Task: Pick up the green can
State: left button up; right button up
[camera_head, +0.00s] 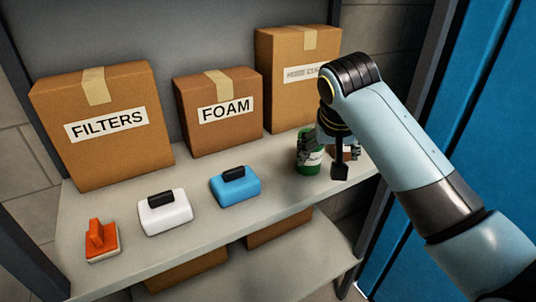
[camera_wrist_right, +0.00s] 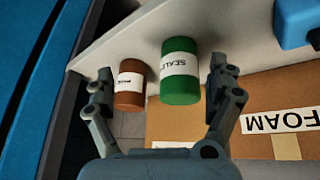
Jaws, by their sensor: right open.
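The green can (camera_head: 304,163) with a white label stands upright on the shelf below my right gripper (camera_head: 328,162), which partly hides it. In the right wrist view the green can (camera_wrist_right: 180,92) shows its label, reading something like "SEAL". There my right gripper (camera_wrist_right: 160,75) is open, with its fingers spread left and right. The green can appears between them, closer to the right finger, and nothing is held. Whether a finger touches it I cannot tell. My left gripper is not in view.
A brown can (camera_wrist_right: 129,95) stands just beside the green one. Cardboard boxes labelled FILTERS (camera_head: 100,165) and FOAM (camera_head: 215,138), plus a taller one (camera_head: 290,60), stand behind. Blue (camera_head: 236,187), white (camera_head: 165,213) and orange (camera_head: 102,243) brushes sit along the shelf (camera_head: 190,250).

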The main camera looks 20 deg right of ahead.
jog(key=shift+t, duration=0.7)
jog(key=w, duration=0.4)
jog(key=w+d, duration=0.1)
jog(key=w, duration=0.1)
jog(key=shift+w+f, duration=0.1)
jog(key=shift+f, duration=0.15)
jog(key=shift+w+d+f, duration=0.1)
jog(key=shift+w+f, duration=0.25)
jog(key=shift+f, duration=0.15)
jog(key=x, duration=0.4)
jog(key=shift+w+f, duration=0.2)
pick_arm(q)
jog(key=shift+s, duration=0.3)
pick_arm(e)
jog(key=shift+s, duration=0.1)
jog(key=shift+c, duration=0.3)
jog(key=shift+c, duration=1.1)
jog(key=c, duration=1.1)
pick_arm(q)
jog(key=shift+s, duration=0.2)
pick_arm(e)
jog(key=shift+c, duration=0.5)
